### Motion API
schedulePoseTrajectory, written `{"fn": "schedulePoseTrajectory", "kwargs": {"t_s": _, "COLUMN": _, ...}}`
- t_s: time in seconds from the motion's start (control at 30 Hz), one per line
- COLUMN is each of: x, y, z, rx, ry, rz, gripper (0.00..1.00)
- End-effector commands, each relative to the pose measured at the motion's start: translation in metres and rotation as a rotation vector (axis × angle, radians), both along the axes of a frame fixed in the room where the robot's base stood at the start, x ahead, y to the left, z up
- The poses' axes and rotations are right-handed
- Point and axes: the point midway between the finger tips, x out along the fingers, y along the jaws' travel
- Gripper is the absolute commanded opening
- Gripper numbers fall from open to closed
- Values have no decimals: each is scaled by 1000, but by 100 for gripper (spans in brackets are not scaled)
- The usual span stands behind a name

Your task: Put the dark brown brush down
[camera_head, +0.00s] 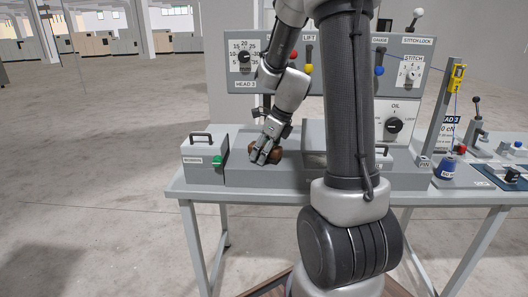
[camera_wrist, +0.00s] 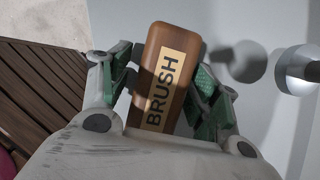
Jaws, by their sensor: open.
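The dark brown brush (camera_wrist: 172,45) lies between my gripper's fingers in the wrist view, with a tan label reading BRUSH. My gripper (camera_wrist: 168,85) is open, with green-padded fingers on both sides of the brush; a narrow gap shows on the right, and contact on the left is hard to tell. In the head view, my gripper (camera_head: 262,158) points down at the grey bench top, and the brush (camera_head: 276,154) shows as a small brown patch at the fingertips. The brush appears to rest on the grey surface.
A grey box with a handle and green knob (camera_head: 197,158) stands just left of my gripper. Behind it rises a control panel (camera_head: 243,77) with dials and levers. A grey housing (camera_head: 314,134) stands to the right. A round metal knob (camera_wrist: 300,70) is near the brush.

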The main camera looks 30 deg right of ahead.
Motion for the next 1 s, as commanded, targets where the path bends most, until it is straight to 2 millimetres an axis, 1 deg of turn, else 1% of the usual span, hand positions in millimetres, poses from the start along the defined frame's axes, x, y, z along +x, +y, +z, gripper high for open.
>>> {"fn": "schedulePoseTrajectory", "kwargs": {"t_s": 0.07, "x": 0, "y": 0, "z": 4, "rx": -1, "ry": -2, "rz": 1, "gripper": 62}}
{"fn": "schedulePoseTrajectory", "kwargs": {"t_s": 0.17, "x": -3, "y": -3, "z": 16, "rx": -1, "ry": -4, "rz": 0, "gripper": 62}}
{"fn": "schedulePoseTrajectory", "kwargs": {"t_s": 0.27, "x": -9, "y": -7, "z": 35, "rx": -2, "ry": -6, "rz": 0, "gripper": 62}}
{"fn": "schedulePoseTrajectory", "kwargs": {"t_s": 0.4, "x": -19, "y": -15, "z": 66, "rx": -1, "ry": -7, "rz": -1, "gripper": 62}}
{"fn": "schedulePoseTrajectory", "kwargs": {"t_s": 0.6, "x": -31, "y": -23, "z": 101, "rx": -1, "ry": -5, "rz": -2, "gripper": 62}}
{"fn": "schedulePoseTrajectory", "kwargs": {"t_s": 0.77, "x": -38, "y": -25, "z": 115, "rx": -8, "ry": -5, "rz": 15, "gripper": 62}}
{"fn": "schedulePoseTrajectory", "kwargs": {"t_s": 0.87, "x": -50, "y": -16, "z": 125, "rx": -60, "ry": -32, "rz": 140, "gripper": 62}}
{"fn": "schedulePoseTrajectory", "kwargs": {"t_s": 0.97, "x": -77, "y": 3, "z": 137, "rx": -187, "ry": -91, "rz": 438, "gripper": 62}}
{"fn": "schedulePoseTrajectory", "kwargs": {"t_s": 1.0, "x": -92, "y": 11, "z": 142, "rx": -254, "ry": -121, "rz": 599, "gripper": 62}}
